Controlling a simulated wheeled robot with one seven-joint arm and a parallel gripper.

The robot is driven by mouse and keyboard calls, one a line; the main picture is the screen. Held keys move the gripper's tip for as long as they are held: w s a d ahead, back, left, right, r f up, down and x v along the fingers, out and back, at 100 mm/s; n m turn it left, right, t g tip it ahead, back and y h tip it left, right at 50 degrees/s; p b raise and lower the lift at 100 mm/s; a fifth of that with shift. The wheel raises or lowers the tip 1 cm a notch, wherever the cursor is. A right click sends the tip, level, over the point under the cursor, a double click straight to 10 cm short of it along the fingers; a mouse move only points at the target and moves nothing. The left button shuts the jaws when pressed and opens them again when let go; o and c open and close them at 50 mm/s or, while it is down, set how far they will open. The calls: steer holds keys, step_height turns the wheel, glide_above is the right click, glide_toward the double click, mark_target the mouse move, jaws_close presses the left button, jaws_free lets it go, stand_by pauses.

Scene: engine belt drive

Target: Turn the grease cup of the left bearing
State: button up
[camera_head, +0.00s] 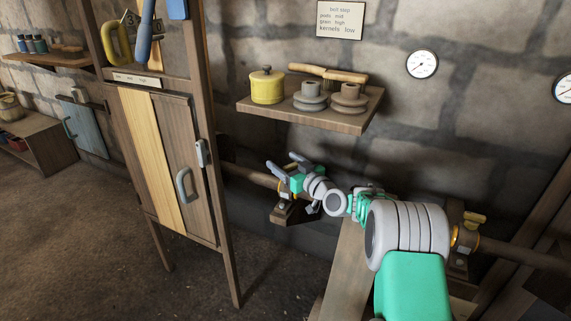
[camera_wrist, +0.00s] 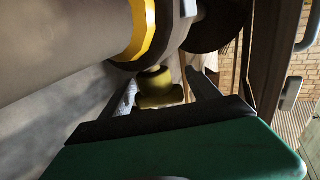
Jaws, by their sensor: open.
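The left bearing (camera_head: 285,213) sits on the line shaft below the wall shelf in the head view, partly hidden by my arm. My gripper (camera_head: 288,163) is at this bearing, its fingers pointing up and left. In the wrist view the grease cup (camera_wrist: 157,88), a small brass-yellow knob with a wider cap, lies between the two fingers. The fingers are spread, with one on each side of the cup, and I see a gap on the right side. Whether the left finger touches it, I cannot tell. The cup is hidden in the head view.
The right bearing (camera_head: 461,240) carries a brass cup (camera_head: 475,219) on the same shaft. A shelf (camera_head: 351,125) with a yellow pot (camera_head: 267,87) and pulleys hangs above my gripper. A wooden cabinet (camera_head: 178,165) stands left. In the wrist view a yellow-ringed shaft (camera_wrist: 138,30) is close.

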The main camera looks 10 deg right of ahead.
steer(key=shift+c, duration=0.3)
steer(key=c, duration=1.3)
